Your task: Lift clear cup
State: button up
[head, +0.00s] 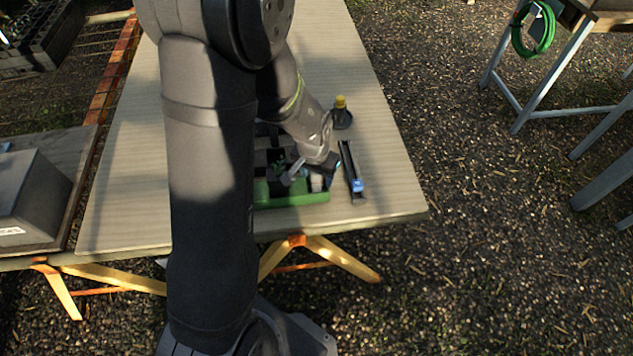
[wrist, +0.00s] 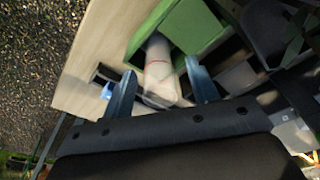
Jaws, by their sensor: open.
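The clear cup (wrist: 160,72) is a pale, translucent tube-like cup with a thin red line around it. In the wrist view it lies between the two blue fingers of my gripper (wrist: 163,88), at the edge of a green tray (wrist: 183,14). My gripper is open, with a finger on each side of the cup; I cannot tell whether either finger touches it. In the head view the cup (head: 317,183) shows small and pale at the right end of the green tray (head: 290,200), just below my gripper, whose fingertips are hard to make out there.
Dark compartments with a small green plant (head: 279,166) lie left of the cup. A dark rack with a blue part (head: 356,184) lies right of the tray. A yellow-capped bottle (head: 341,103) stands behind it in a dark holder. The table's right front corner is clear.

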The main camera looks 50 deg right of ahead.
jog(key=shift+f, duration=0.1)
jog(key=c, duration=1)
jog(key=shift+c, duration=0.2)
